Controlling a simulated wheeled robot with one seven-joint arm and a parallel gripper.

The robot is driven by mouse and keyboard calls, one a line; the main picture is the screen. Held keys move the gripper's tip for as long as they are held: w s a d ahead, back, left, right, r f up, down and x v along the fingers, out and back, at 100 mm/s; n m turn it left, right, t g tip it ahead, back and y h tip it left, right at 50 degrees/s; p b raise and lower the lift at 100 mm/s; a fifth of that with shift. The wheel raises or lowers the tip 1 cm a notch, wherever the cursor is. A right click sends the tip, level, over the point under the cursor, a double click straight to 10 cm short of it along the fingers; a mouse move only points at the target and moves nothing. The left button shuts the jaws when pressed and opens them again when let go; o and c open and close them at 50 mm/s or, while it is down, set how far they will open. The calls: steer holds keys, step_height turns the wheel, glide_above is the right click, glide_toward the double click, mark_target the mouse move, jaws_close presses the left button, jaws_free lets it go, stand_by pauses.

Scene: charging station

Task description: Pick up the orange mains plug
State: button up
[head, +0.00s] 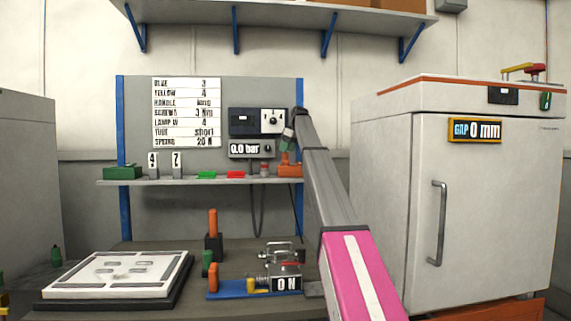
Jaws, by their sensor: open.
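An orange piece that looks like the mains plug (285,158) stands at the right end of the narrow shelf, above a wider orange block (291,171). I cannot tell whether the two are one piece. My gripper (287,146) is small in the head view, at the far end of my arm, just above the orange piece. Its jaws are open. I cannot tell whether they touch the piece or are around it. A dark cable (295,213) hangs below the shelf near it.
The shelf (135,182) also holds a green box (122,172), number blocks, and green and red pieces. A panel with a dial (272,121) is close left of my gripper. A white cabinet (470,200) stands right. The bench below holds a clamp fixture (284,272) and a white tray (70,286).

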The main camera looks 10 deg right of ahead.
mark_target(284, 155)
steer(key=x, duration=0.4)
steer(key=shift+s+a+f, duration=0.1)
steer(key=shift+f, duration=0.2)
steer(key=c, duration=0.9)
steer(key=shift+r, duration=0.15)
